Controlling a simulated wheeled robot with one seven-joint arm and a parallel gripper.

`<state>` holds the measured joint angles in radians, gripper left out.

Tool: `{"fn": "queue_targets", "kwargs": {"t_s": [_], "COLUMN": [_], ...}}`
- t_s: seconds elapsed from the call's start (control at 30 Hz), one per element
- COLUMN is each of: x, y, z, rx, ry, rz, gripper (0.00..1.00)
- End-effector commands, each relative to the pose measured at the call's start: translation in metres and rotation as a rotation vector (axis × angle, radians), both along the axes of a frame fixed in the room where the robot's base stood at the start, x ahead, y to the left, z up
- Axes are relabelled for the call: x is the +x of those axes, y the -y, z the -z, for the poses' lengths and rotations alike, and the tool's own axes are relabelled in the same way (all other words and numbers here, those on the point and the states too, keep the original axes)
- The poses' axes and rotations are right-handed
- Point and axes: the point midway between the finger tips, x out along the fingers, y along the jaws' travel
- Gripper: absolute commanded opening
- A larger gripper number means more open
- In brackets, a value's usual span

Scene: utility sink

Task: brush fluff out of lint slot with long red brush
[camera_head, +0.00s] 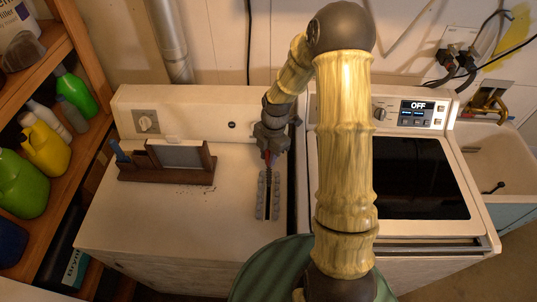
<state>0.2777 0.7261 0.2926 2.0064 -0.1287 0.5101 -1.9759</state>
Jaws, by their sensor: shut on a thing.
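My gripper (271,149) is above the back right of the left machine's white top, pointing down. It is shut on the long red brush; a small red part (268,157) shows just below the fingers. The lint slot (268,203) is a narrow dark gap between two grey bumpy strips, directly below and in front of the gripper. A dark, thin length runs down from the red part into the line of the slot. I cannot tell how deep the brush tip is, or whether fluff lies in the slot.
A brown wooden holder (150,174) with a grey panel (180,156) and a blue-handled item (120,152) stands at the left. Dark specks (196,191) lie before it. A machine with a dark glass top (421,178) and a sink (500,160) are right. Bottles fill the left shelf.

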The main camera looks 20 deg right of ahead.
Motion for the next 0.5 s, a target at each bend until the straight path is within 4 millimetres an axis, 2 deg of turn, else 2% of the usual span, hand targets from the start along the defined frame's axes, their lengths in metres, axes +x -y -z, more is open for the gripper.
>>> {"fn": "queue_targets", "kwargs": {"t_s": [0.27,0.5], "x": [0.0,0.0], "y": [0.0,0.0], "z": [0.001,0.013], "rx": [0.0,0.0], "ry": [0.0,0.001], "rz": [0.0,0.0], "gripper": [0.0,0.0]}}
